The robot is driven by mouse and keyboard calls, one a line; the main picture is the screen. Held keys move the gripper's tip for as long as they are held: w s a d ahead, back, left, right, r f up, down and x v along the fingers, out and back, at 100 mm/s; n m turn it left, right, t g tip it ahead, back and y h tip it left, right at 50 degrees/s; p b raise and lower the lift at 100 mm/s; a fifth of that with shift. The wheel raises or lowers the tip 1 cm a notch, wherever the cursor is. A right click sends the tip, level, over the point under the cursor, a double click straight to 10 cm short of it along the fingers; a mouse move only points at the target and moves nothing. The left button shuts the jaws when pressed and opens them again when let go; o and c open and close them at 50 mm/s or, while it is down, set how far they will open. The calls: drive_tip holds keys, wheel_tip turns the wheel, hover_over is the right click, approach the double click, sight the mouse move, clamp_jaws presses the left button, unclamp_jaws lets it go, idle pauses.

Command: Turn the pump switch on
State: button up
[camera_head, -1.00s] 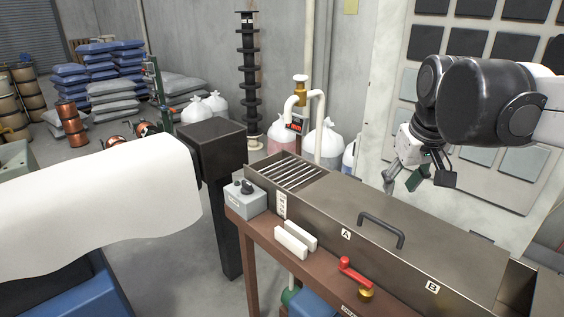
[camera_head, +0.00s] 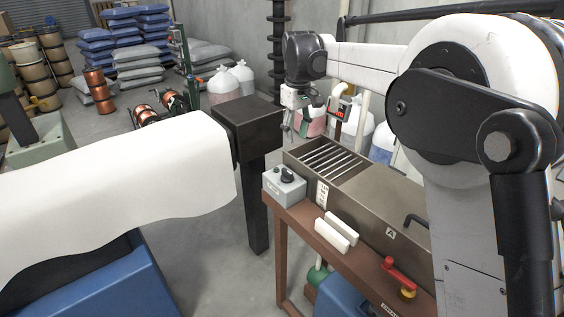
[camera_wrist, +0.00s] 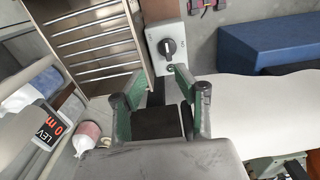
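The likely pump switch is a small grey box (camera_head: 284,190) with a black rotary knob (camera_head: 287,175), at the near left corner of the brown bench. In the wrist view the box (camera_wrist: 155,57) shows the knob (camera_wrist: 168,46) just ahead of my fingertips, with a small dark round part below it. My gripper (camera_head: 301,130) hangs above and behind the box, apart from it. In the wrist view my gripper (camera_wrist: 157,80) is open, with the green and grey fingers spread and nothing between them.
A slatted metal trough (camera_head: 330,163) stands beside the box. Two white blocks (camera_head: 337,230) and a red-handled valve (camera_head: 398,270) sit along the bench. A red digital display (camera_head: 339,114) is behind the gripper. A white sheet roll (camera_head: 120,200) lies at the left.

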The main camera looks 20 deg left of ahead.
sight(287, 171)
drive_tip(key=a+f, duration=0.1)
drive_tip(key=f, duration=0.9)
drive_tip(key=a+f+p, duration=0.1)
drive_tip(key=f, duration=0.3)
drive_tip(key=shift+w+a+f, duration=0.15)
drive_tip(key=shift+a+f, duration=0.2)
drive_tip(key=shift+f, duration=0.05)
clamp_jaws()
